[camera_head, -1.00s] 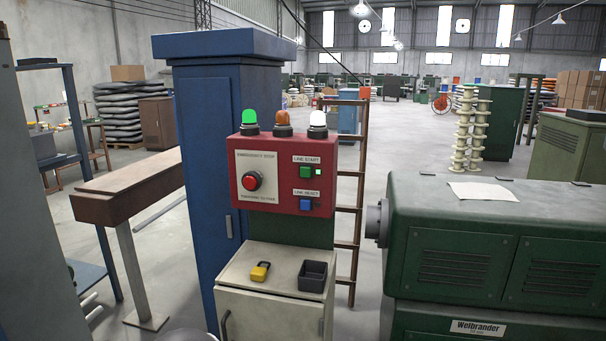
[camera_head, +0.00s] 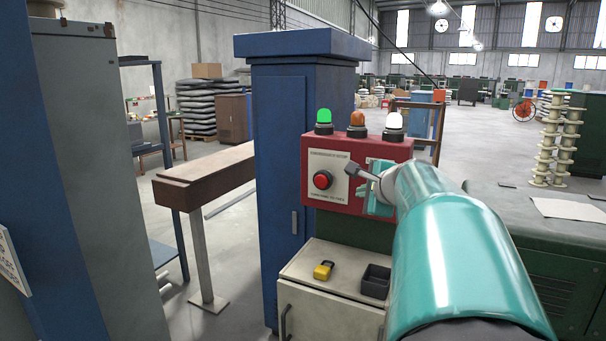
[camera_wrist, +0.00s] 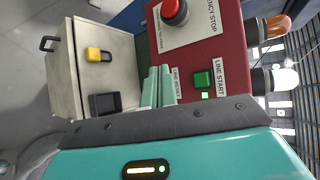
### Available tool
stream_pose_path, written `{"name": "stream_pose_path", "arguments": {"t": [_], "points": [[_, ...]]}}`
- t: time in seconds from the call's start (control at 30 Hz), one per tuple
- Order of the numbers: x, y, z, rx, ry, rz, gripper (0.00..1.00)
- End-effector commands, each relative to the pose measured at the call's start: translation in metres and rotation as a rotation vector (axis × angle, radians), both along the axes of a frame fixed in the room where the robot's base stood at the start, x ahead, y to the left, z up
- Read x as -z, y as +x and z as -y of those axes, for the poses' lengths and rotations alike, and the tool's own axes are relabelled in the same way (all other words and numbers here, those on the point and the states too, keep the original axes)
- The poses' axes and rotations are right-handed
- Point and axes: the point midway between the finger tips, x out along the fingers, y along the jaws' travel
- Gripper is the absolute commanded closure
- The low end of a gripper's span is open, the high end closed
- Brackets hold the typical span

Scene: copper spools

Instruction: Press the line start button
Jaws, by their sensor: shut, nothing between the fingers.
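The red control box (camera_head: 312,150) stands in the middle of the head view, its right part covered by my arm. The button is hidden in the head view. My gripper (camera_wrist: 157,86) is shut and empty in front of the box. In the wrist view its teal fingers lie left of the green button, over the LINE RESET area, where the blue button is hidden. I cannot tell whether they touch the panel.
The red emergency stop button (camera_head: 322,180) also shows in the wrist view (camera_wrist: 174,10). Green (camera_head: 323,116), orange (camera_head: 357,119) and white (camera_head: 394,119) lamps top the box. A cabinet (camera_head: 330,262) below holds a yellow padlock (camera_head: 323,270) and a dark bin (camera_head: 376,280). A blue cabinet (camera_head: 278,150) stands left.

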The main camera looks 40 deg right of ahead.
Motion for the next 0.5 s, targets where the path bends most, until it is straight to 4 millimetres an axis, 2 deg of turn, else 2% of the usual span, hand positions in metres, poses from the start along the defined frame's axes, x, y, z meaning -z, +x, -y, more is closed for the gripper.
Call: {"name": "stream_pose_path", "arguments": {"t": [0.03,0.1,0.5], "points": [[-0.0009,-0.0033,0.0089,0.024,0.010,0.011,1.00],[-0.0027,-0.0051,0.0141,0.039,0.018,0.024,1.00],[-0.0029,-0.0040,0.0163,0.040,0.019,0.024,1.00]]}}
